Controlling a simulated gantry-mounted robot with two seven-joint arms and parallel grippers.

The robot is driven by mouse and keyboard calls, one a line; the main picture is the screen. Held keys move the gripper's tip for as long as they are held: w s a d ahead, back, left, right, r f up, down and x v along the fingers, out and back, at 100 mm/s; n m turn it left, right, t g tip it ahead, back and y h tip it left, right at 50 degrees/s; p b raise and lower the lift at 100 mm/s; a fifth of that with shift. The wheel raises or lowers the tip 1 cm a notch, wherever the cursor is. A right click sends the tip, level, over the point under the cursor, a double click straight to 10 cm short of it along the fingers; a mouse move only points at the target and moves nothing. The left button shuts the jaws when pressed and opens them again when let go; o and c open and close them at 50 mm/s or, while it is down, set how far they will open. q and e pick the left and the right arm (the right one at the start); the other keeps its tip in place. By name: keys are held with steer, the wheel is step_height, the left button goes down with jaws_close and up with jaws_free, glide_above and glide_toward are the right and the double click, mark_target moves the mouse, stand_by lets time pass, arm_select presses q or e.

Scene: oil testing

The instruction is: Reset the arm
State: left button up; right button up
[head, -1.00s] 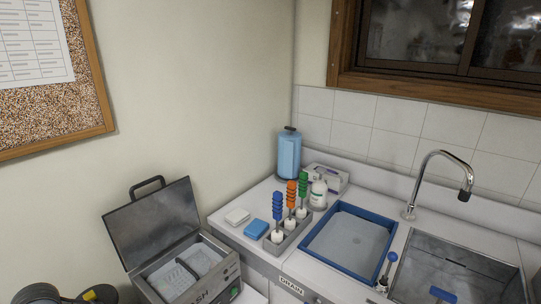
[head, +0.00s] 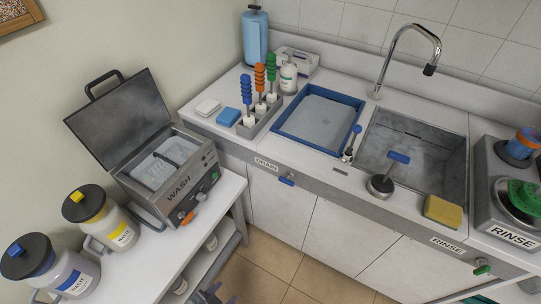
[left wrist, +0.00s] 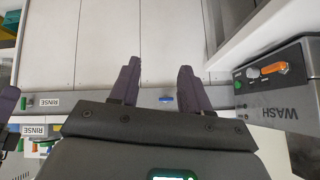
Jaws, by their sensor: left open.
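My left gripper (head: 218,295) shows at the bottom edge of the head view, beside the right end of the wash bench, mostly cut off. In the left wrist view its two dark fingers (left wrist: 159,70) are spread apart with nothing between them. The wash unit (head: 172,170) stands to its left with its lid up; its front panel also shows at the right of the left wrist view (left wrist: 270,95).
The sink counter holds a blue-rimmed drain tray (head: 345,98), a metal sink (head: 410,150), a yellow sponge (head: 443,211) and a rinse unit (head: 505,230). Two waste containers (head: 70,270) (head: 112,228) stand on the bench (head: 205,225). The floor (head: 275,258) between bench and cabinets is partly clear.

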arm_select(q)
steer(key=s+a+n+g+y, duration=0.35)
steer(key=s+a+n, duration=0.2)
steer(key=a, duration=0.35)
step_height(320, 180, up, 14)
steer(key=p, duration=1.4)
steer(key=shift+a+r+n, duration=0.15)
steer(key=shift+n, duration=0.2)
steer(key=shift+g, duration=0.25)
steer(key=shift+c, duration=0.5)
